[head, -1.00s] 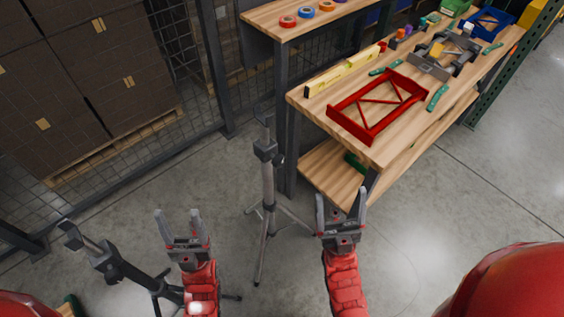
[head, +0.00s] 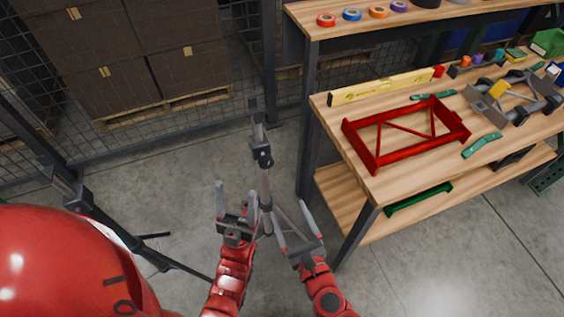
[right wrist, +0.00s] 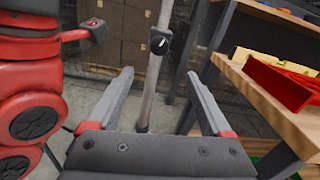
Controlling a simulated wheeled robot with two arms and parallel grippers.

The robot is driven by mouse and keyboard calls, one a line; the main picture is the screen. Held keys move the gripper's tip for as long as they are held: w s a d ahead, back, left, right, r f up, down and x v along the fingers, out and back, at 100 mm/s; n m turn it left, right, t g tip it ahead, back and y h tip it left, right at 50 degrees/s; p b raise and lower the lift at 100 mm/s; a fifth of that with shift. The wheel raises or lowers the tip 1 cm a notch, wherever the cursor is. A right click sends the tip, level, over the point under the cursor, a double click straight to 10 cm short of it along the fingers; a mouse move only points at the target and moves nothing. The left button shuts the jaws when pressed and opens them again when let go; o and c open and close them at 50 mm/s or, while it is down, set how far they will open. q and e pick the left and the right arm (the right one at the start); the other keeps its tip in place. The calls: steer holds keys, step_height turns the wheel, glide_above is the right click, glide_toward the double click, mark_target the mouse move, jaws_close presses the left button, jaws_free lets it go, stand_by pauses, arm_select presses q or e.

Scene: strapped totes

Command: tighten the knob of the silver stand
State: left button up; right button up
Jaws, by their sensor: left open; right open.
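The silver stand (head: 266,187) stands upright on its tripod legs in the middle of the head view. Its black clamp with the knob (head: 263,159) sits high on the pole. In the right wrist view the black knob (right wrist: 158,42) with a white mark faces me, above the silver pole (right wrist: 147,108). My left gripper (head: 236,192) is open and empty, just left of the pole and lower in the picture than the knob. My right gripper (head: 290,211) is open and empty, right of the pole. The pole shows beyond its spread fingers, apart from them.
A dark stand (head: 103,216) is at the left, partly hidden by my red body. The wooden workbench (head: 400,186) at the right holds a red frame (head: 385,157) and a yellow level (head: 382,87). Wire fencing and stacked boxes (head: 130,50) are behind. Floor around the silver stand is clear.

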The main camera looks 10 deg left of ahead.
mark_target(267, 165)
steer(key=p+x, duration=0.2)
steer(key=x, duration=1.4)
steer(key=shift+w+a, duration=0.1)
steer(key=shift+a, duration=0.05)
steer(key=shift+w+a+r, duration=0.1)
steer(key=shift+w+a, duration=0.3)
jaws_close()
